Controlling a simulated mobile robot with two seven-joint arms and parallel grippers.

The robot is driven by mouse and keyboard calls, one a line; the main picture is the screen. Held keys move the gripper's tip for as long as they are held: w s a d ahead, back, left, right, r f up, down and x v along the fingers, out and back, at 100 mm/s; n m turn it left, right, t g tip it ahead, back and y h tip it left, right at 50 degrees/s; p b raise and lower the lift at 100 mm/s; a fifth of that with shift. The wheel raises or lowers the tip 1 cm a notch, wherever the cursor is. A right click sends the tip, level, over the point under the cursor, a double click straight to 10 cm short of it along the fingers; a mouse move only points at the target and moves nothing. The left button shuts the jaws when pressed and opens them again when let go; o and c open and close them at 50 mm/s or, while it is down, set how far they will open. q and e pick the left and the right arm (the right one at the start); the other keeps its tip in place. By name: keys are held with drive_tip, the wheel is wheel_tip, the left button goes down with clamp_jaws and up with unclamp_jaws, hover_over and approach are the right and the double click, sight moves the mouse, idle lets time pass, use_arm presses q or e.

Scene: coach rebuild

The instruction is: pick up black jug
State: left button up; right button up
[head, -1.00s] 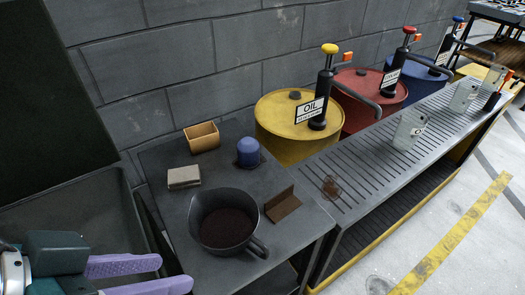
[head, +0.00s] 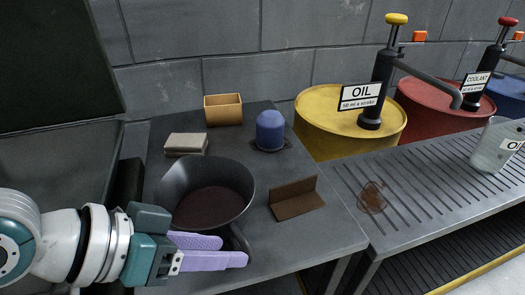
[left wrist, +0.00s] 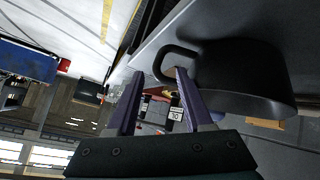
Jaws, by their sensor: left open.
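The black jug (head: 180,182) stands upright on the grey metal bench in the head view, with dark brown contents inside. Its handle (head: 240,240) is at the lower right, partly hidden behind my left gripper. My left gripper (head: 245,252) is open, with purple fingers at the near side of the jug, beside the handle. In the left wrist view the jug (left wrist: 245,80) fills the upper right, and its looped handle reaches toward the gap between the open fingers (left wrist: 158,85). One finger overlaps the handle there; I cannot tell whether it touches. My right gripper is not in view.
On the bench (head: 300,238) are a grey block (head: 186,145), a tan box (head: 223,109), a blue domed object (head: 270,130) and a brown angled piece (head: 296,198). A slatted rack (head: 420,190) and an oil drum (head: 345,112) stand to the right.

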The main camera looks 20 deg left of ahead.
sight(247, 250)
use_arm(q)
drive_tip(key=b+x, duration=0.1)
drive_tip(key=x, duration=0.4)
drive_tip(key=shift+w+d+r, duration=0.1)
drive_tip(key=shift+d, duration=0.15)
drive_tip(key=shift+c, duration=0.4)
clamp_jaws()
idle(0.7)
